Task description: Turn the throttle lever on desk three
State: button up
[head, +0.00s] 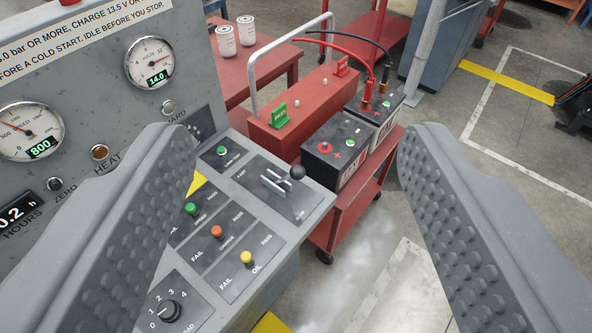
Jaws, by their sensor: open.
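The throttle lever (297,173) is a short lever with a round black knob, on a dark plate at the far right corner of the sloped grey desk (262,263). The plate has lettering at its two ends, too small to read surely. A light metal bracket shows beside the lever. My gripper (295,150) is open and empty, with one studded grey finger on each side of the picture. In the picture the lever lies between the fingers, farther off, and neither finger visibly touches it. No desk number is visible.
The desk carries green (191,208), orange (216,231) and yellow (246,257) buttons and a rotary knob (169,311). A gauge panel (95,90) rises at left. A red trolley (345,200) with batteries stands close behind the desk. Open floor (385,285) lies at right.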

aim_at(297, 172)
jog(key=z, duration=0.05)
jog(key=k, duration=0.45)
jog(key=u, duration=0.25)
jog(key=i, duration=1.3)
jog(key=z, duration=0.3)
